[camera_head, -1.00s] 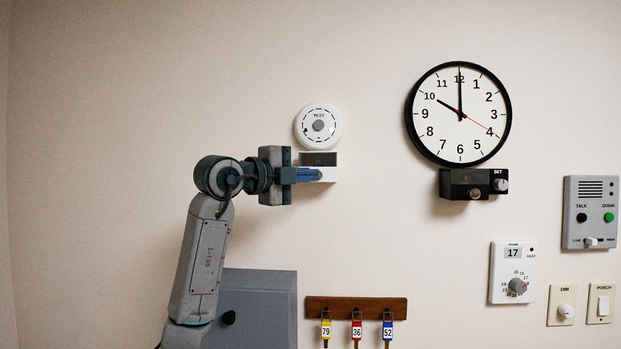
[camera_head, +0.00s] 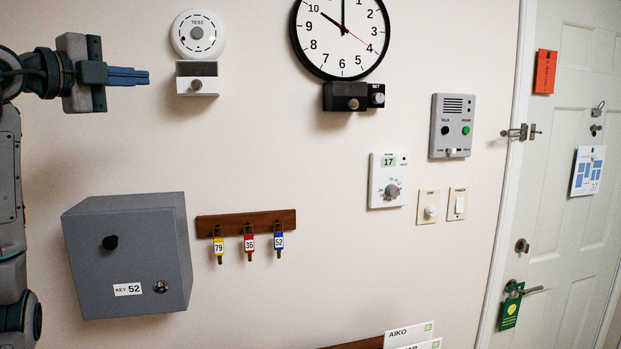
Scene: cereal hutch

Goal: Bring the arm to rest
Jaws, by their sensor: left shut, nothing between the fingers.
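My left gripper (camera_head: 128,76) is at the upper left, pointing right, with its blue fingers shut and empty. It is apart from the white box (camera_head: 190,70) with a dark front and a knob, which sits under the round white TEST alarm (camera_head: 198,35) on the wall. My left arm comes in along the left edge and is partly cut off by the frame. My right gripper is not in view.
A grey key cabinet (camera_head: 130,255) stands out from the wall below my left gripper. A wooden key rack (camera_head: 245,222) holds tagged keys. The clock (camera_head: 340,38), intercom (camera_head: 452,125) and thermostat (camera_head: 388,180) are further right, then a white door (camera_head: 570,230).

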